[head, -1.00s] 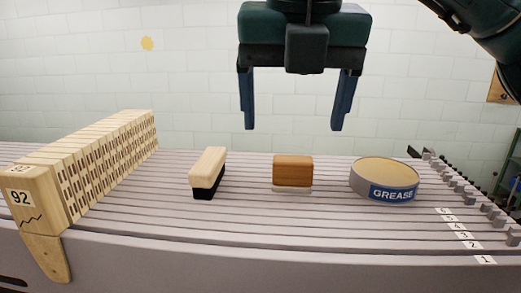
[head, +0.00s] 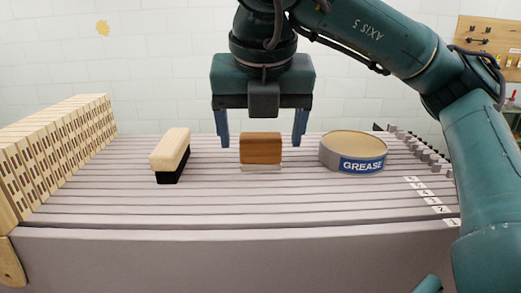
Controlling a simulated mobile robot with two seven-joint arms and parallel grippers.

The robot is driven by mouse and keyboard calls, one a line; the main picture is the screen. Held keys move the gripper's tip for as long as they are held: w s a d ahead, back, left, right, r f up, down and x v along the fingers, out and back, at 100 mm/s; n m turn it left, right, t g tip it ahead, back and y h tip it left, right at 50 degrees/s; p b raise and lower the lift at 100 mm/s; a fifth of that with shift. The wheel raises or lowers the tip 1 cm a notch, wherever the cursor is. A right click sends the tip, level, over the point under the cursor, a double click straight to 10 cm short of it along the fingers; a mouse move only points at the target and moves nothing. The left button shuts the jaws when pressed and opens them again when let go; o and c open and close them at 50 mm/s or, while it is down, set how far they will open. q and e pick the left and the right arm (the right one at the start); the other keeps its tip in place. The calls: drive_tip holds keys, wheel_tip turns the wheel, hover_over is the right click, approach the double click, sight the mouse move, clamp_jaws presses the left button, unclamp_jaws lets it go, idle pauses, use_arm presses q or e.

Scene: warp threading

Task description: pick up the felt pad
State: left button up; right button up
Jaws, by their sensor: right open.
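The felt pad (head: 261,149) looks like a brown wooden block with a thin pale layer under it. It rests on the grey slatted surface (head: 260,207) in the middle of the head view. My right gripper (head: 261,141) points down with its two dark blue fingers apart, one to the left and one to the right of the pad in the picture. The fingertips appear level with the upper half of the block, with gaps on both sides. Nothing is held. My left gripper is not in view.
A brush (head: 170,154) with a pale wooden top and black underside lies left of the pad. A round grease tin (head: 362,165) stands close on the right. A row of slotted wooden blocks (head: 60,143) is at far left. Small pegs and number labels line the right side.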

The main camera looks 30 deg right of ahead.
sight(260, 135)
drive_tip(key=shift+x, duration=1.4)
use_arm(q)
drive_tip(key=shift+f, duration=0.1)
use_arm(e)
drive_tip(key=shift+c, duration=0.3)
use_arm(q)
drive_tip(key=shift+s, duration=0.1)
use_arm(e)
drive_tip(key=shift+r, duration=0.1)
drive_tip(key=c, duration=1)
wheel_tip(260, 135, up, 9)
drive_tip(key=shift+f+p, duration=0.1)
drive_tip(key=shift+p, duration=0.5)
drive_tip(key=shift+r, duration=0.6)
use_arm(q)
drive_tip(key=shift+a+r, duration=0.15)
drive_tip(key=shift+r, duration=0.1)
